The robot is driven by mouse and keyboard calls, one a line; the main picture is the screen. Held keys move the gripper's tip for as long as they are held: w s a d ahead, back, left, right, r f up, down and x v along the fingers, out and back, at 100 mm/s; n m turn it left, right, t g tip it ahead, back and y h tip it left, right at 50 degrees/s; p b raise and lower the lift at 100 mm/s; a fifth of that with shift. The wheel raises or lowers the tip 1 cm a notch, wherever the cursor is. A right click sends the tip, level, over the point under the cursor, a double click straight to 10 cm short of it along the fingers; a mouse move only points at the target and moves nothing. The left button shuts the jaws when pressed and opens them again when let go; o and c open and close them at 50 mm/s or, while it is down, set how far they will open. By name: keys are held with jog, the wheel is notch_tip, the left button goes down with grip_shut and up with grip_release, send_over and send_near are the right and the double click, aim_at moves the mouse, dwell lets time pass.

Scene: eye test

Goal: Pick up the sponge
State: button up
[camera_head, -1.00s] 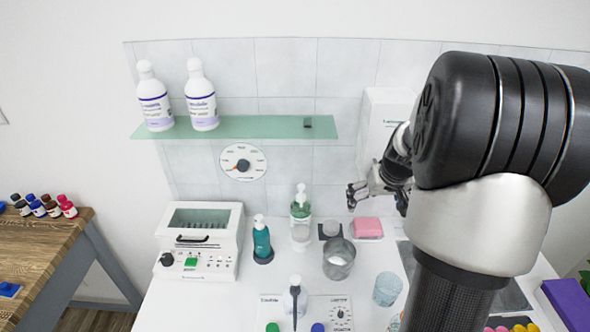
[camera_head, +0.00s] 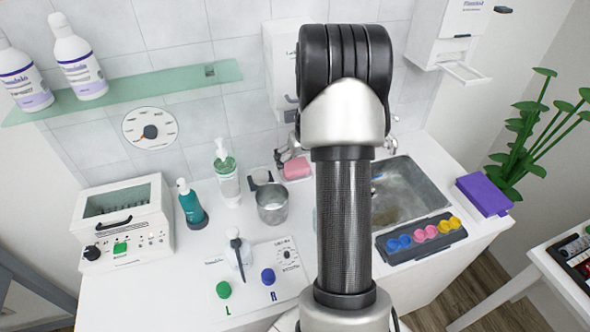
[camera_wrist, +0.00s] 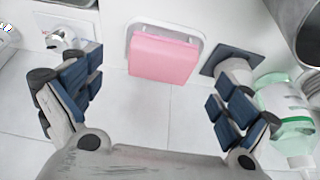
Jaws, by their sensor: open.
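The pink sponge (camera_head: 297,168) is at the back of the white counter, left of the sink. In the wrist view the sponge (camera_wrist: 163,57) sits in a white holder, ahead of the space between the fingers. My gripper (camera_wrist: 155,88) is open, with one blue-padded finger on each side and nothing between them. In the head view my gripper (camera_head: 283,154) is small and partly hidden behind my arm, just above and beside the sponge.
A metal beaker (camera_head: 272,204) and a green-white pump bottle (camera_head: 227,175) stand left of the sponge. The sink (camera_head: 410,190) lies right, behind my arm. A tray of coloured cups (camera_head: 421,237) is in front of it. A glass shelf (camera_head: 150,87) hangs above left.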

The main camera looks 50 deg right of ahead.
aim_at(296, 166)
jog(key=b+x, duration=0.1)
jog(key=x, duration=0.4)
jog(key=shift+w+b, duration=0.25)
jog(key=shift+b, duration=0.15)
jog(key=shift+c, duration=0.2)
jog(key=c, duration=0.8)
